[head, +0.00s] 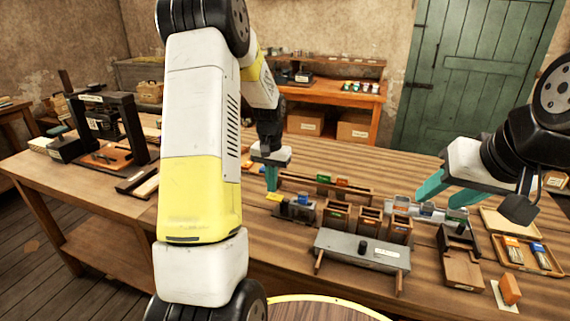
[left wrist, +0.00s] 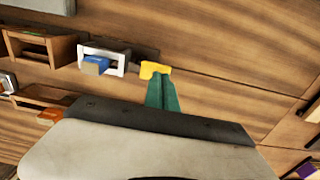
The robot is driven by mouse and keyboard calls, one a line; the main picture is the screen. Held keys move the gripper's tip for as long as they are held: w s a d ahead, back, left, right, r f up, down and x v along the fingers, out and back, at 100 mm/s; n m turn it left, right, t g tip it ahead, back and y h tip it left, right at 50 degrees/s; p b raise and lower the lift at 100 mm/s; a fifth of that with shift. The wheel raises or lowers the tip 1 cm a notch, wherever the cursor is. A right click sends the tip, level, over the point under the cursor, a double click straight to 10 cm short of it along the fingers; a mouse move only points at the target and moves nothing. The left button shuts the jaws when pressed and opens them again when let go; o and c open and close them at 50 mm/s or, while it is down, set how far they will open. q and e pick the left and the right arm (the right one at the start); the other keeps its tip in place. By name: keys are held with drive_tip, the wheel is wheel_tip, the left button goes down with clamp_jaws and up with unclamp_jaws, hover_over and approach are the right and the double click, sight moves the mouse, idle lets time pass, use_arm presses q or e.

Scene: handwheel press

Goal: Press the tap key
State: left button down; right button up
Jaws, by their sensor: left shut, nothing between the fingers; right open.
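I take the yellow piece for the tap key, though no label is readable. My left gripper (head: 271,187) is shut and empty, pointing down with its teal fingertips right at the yellow piece. In the left wrist view the fingertips (left wrist: 160,78) overlap the yellow piece (left wrist: 155,69), beside a white frame with a blue block (left wrist: 96,66). I cannot tell whether they touch or whether it is pressed down. My right gripper (head: 447,192) is open and empty above the bench's right side.
A tray (head: 548,262) and an orange block (head: 511,289) lie at the far right. A black press frame (head: 130,130) stands at left. Bare bench lies around the device's left side.

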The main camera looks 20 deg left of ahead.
sight(269, 197)
use_arm(q)
drive_tip(key=shift+f, duration=1)
drive_tip(key=shift+a+f+h, duration=0.25)
drive_tip(key=shift+f+h, duration=0.35)
drive_tip(key=shift+s+a+f, duration=0.15)
drive_tip(key=shift+s+f, duration=0.05)
drive_tip(key=shift+f, duration=0.3)
drive_tip(key=a+r, duration=0.4)
drive_tip(key=r, duration=1)
drive_tip(key=shift+w+a+r, duration=0.15)
drive_tip(key=shift+w+r, duration=0.1)
drive_tip(key=shift+w, duration=0.15)
